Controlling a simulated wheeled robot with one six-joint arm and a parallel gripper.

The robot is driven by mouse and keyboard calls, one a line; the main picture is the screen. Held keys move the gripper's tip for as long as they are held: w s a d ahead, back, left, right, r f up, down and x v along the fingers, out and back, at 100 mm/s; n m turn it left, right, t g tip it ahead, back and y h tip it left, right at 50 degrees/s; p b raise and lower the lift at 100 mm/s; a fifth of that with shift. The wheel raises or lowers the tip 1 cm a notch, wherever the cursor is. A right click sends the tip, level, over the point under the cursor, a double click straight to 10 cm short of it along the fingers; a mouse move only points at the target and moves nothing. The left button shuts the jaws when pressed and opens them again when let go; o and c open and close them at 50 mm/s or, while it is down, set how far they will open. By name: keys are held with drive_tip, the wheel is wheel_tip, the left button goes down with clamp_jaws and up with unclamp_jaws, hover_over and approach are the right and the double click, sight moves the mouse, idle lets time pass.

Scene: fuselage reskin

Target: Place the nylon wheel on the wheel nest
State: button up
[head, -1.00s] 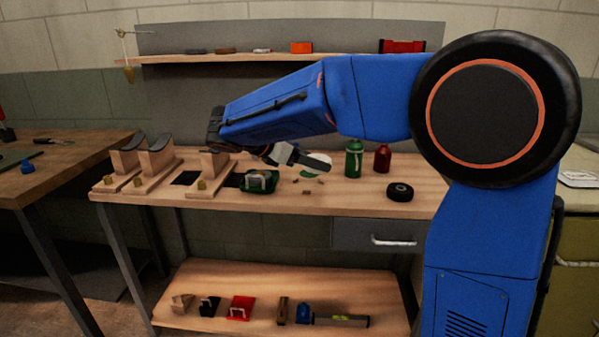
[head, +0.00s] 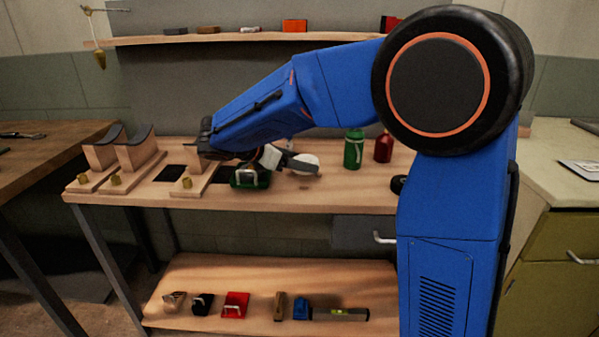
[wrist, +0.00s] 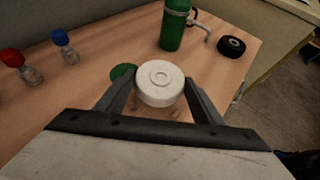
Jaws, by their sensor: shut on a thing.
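The nylon wheel is a white round wheel with a raised hub (wrist: 160,84). In the wrist view it sits between the two fingertips of my gripper (wrist: 160,92), which is shut on it. In the head view the white wheel (head: 306,161) shows at the fingers of my gripper (head: 298,163), over the right part of the bench. A flat green disc (wrist: 123,72) lies on the bench just beyond and left of the wheel in the wrist view. I cannot tell whether this disc is the wheel nest. Whether the wheel touches the bench is unclear.
A green bottle (head: 353,150) and a red bottle (head: 383,146) stand right of the wheel. A black wheel (wrist: 231,46) lies farther right. Wooden stands (head: 137,159) fill the bench's left part. A green object (head: 249,178) sits below the wrist. Bare wood lies in front.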

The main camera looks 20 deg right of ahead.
drive_tip(key=shift+f, duration=1.6)
drive_tip(key=shift+f, duration=0.15)
drive_tip(key=o, duration=1.1)
